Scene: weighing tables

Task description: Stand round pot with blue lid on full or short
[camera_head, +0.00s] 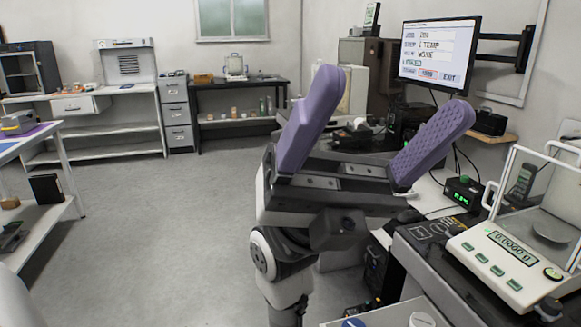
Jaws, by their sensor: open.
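My gripper (392,98) has two purple padded fingers spread wide. It is raised in the middle of the view, with nothing between the fingers. A blue round top, perhaps the blue lid (353,323) of the pot, just shows at the bottom edge, below and to the right of my arm. The rest of it is cut off by the frame. A white round top (422,320) stands to its right, also cut off. I cannot make out any place marked full or short.
A balance (508,262) reading 0.0000 g stands at the right, close to my arm. A monitor (437,52) hangs behind the gripper. A table (62,160) stands at the left edge. Benches line the back wall. The grey floor (170,230) at left centre is clear.

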